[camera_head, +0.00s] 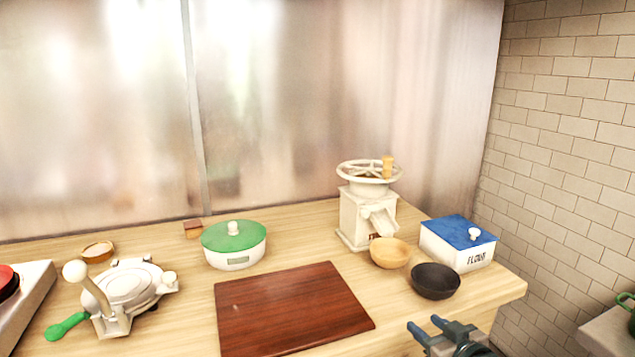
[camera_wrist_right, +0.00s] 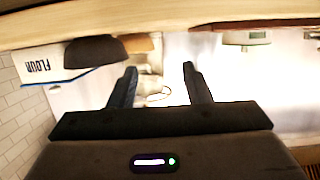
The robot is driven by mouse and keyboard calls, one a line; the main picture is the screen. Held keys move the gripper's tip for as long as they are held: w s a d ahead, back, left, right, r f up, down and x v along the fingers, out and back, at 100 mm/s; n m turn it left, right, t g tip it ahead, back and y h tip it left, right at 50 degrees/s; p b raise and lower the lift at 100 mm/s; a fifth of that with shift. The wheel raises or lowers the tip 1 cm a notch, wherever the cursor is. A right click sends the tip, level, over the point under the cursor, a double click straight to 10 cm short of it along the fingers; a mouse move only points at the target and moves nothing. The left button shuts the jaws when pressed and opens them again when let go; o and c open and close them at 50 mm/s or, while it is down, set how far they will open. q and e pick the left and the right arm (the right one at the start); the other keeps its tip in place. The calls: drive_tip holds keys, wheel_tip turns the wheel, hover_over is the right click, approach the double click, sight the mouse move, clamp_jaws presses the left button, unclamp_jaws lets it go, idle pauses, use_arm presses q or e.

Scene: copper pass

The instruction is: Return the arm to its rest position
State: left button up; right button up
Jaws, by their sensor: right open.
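My right gripper (camera_head: 427,328) is at the bottom right of the head view, in front of the counter's edge near the dark bowl. Its two dark fingers are apart with nothing between them. In the right wrist view, the same gripper (camera_wrist_right: 158,80) shows its open fingers, with the counter edge across the top of the picture. Only the end of my right arm shows in the head view. My left gripper is in neither view.
The wooden counter (camera_head: 190,285) holds a red-brown board (camera_head: 290,310), a green-lidded pot (camera_head: 234,246), a white grinder (camera_head: 365,215), a tan bowl (camera_head: 390,253), a dark bowl (camera_head: 435,282), a blue-lidded flour box (camera_head: 458,243) and a white press (camera_head: 128,290). A brick wall (camera_head: 570,130) stands right.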

drive_tip(key=s+d+f+m+g+h, duration=0.15)
drive_tip(key=s+f+g, duration=0.25)
drive_tip(key=s+f, duration=0.9)
drive_tip(key=s+d+f+m+g+h, duration=0.1)
drive_tip(key=s+d+f+g+h, duration=0.2)
drive_tip(key=s, duration=0.7)
drive_tip(key=s+f+g+h, duration=0.1)
drive_tip(key=s+f+g, duration=0.35)
drive_tip(key=s, duration=0.65)
drive_tip(key=s+f+x, duration=0.1)
drive_tip(key=s+x, duration=0.2)
drive_tip(key=x, duration=1.1)
drive_tip(key=s+d+f+x, duration=0.1)
drive_tip(key=s+x, duration=0.3)
drive_tip(key=x, duration=1)
drive_tip(key=s+f+g, duration=0.1)
drive_tip(key=s+f, duration=1.2)
drive_tip(key=f, duration=0.5)
drive_tip(key=shift+s+d+m, duration=0.35)
drive_tip(key=shift+s+d, duration=0.05)
